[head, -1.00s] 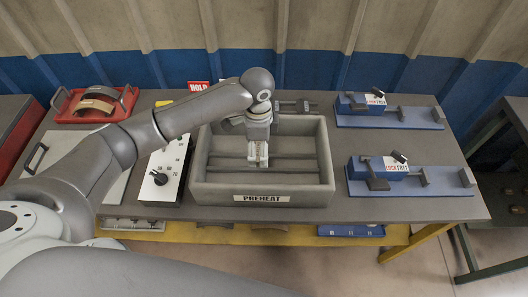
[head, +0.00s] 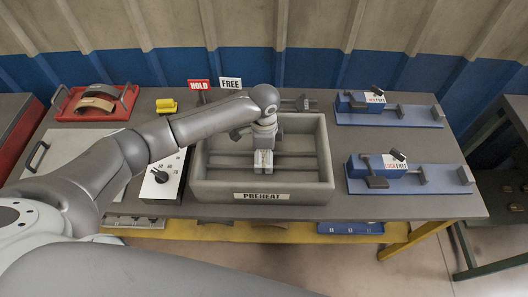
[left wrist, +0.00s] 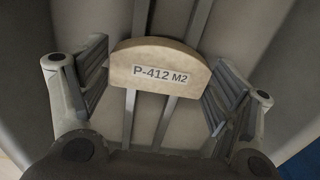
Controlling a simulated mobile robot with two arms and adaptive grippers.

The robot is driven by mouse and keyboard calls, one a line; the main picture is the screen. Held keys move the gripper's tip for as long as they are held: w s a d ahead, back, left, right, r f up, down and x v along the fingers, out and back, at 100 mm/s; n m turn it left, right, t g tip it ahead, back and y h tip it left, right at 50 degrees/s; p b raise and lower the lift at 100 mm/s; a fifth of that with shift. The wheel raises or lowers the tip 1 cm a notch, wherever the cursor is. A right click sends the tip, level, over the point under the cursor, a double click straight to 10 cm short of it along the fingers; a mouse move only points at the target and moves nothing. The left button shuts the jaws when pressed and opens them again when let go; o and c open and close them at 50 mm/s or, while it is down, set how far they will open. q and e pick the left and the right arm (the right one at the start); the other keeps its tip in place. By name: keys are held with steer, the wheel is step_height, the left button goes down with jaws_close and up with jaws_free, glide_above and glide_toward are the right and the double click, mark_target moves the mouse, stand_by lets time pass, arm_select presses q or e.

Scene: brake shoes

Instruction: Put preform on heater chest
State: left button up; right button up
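The preform (left wrist: 160,72) is a beige block with a curved top edge, labelled P-412 M2. In the left wrist view it lies between the fingertips of my left gripper (left wrist: 160,85), which sit close against both its ends. The heater chest (head: 200,180) is a grey open box marked PREHEAT, with rails (left wrist: 130,115) across its inside. In the head view my left gripper (head: 263,165) is down inside the chest opening, over the rails. I cannot tell whether the preform touches the rails. My right gripper is not in view.
A dial box (head: 160,185) stands left of the chest. A red tray (head: 130,98) with curved shoes is at the back left. HOLD (head: 198,85) and FREE (head: 231,83) signs stand behind. Two blue fixtures (head: 420,183) (head: 415,119) lie at the right.

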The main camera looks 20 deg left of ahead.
mark_target(264, 155)
arm_select(q)
steer(key=shift+o, duration=1.1)
step_height(264, 155, up, 12)
steer(key=b, duration=0.1)
steer(key=shift+r, duration=0.15)
